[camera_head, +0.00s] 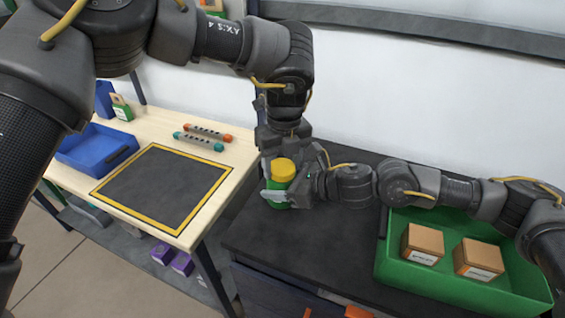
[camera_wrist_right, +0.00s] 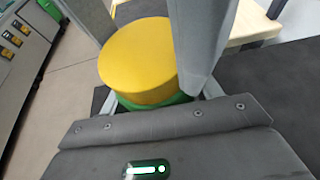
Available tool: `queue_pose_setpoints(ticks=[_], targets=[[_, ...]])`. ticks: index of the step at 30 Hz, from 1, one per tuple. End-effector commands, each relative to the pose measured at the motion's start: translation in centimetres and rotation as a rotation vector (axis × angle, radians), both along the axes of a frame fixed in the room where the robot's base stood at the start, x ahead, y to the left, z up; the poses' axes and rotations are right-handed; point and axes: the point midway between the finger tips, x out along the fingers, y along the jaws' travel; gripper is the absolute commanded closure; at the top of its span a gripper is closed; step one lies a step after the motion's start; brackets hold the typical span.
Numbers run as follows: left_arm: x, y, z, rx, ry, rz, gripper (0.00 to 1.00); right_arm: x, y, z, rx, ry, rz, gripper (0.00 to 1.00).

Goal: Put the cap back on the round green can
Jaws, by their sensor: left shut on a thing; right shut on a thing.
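The round green can (camera_head: 279,204) stands upright near the left end of the dark table, with the yellow cap (camera_head: 284,170) at its top. In the right wrist view the cap (camera_wrist_right: 140,58) covers the can's top and a green strip (camera_wrist_right: 152,104) shows below it. I cannot tell whether it is fully seated. My left gripper (camera_head: 282,163) comes down from above and is shut on the cap, its fingertips partly hidden. My right gripper (camera_head: 284,196) reaches in from the right and is shut on the can's body; its fingers flank the can in the right wrist view (camera_wrist_right: 150,50).
A green tray (camera_head: 430,279) with two brown boxes (camera_head: 422,243) (camera_head: 478,259) stands right on the dark table (camera_head: 300,245). A wooden table at left holds a black mat with yellow border (camera_head: 165,190), a blue bin (camera_head: 97,150) and two orange-and-teal rods (camera_head: 205,135).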

Motion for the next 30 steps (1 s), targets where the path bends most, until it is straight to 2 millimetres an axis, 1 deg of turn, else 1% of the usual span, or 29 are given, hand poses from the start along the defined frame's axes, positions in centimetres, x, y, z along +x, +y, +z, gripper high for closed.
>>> queue_pose_setpoints(ticks=[8, 9, 13, 14, 24, 26, 30], targets=[[0.1, 0.1, 0.0, 0.002, -0.001, -0.008, 0.71, 0.0, 0.0, 0.1, 0.002, -0.001, 0.000, 1.00], [0.1, 0.1, 0.0, 0.002, -0.001, -0.008, 0.41, 0.0, 0.0, 0.1, 0.001, -0.002, 0.000, 1.00], [0.1, 0.1, 0.0, 0.002, -0.001, -0.007, 0.24, 0.0, 0.0, 0.1, 0.002, -0.001, 0.000, 1.00], [0.1, 0.1, 0.0, 0.002, -0.001, -0.007, 0.22, 0.0, 0.0, 0.1, 0.002, -0.001, 0.000, 1.00], [0.0, -0.1, 0.1, -0.002, -0.001, -0.010, 0.22, -0.1, 0.2, 0.2, 0.003, -0.002, 0.004, 1.00], [0.0, -0.2, 0.4, -0.003, -0.002, -0.011, 0.22, -0.1, 0.2, 0.2, 0.004, -0.002, 0.005, 1.00], [0.0, -0.3, 1.9, -0.006, -0.004, -0.013, 0.22, -0.2, 0.2, 0.1, 0.002, 0.000, 0.005, 1.00]])
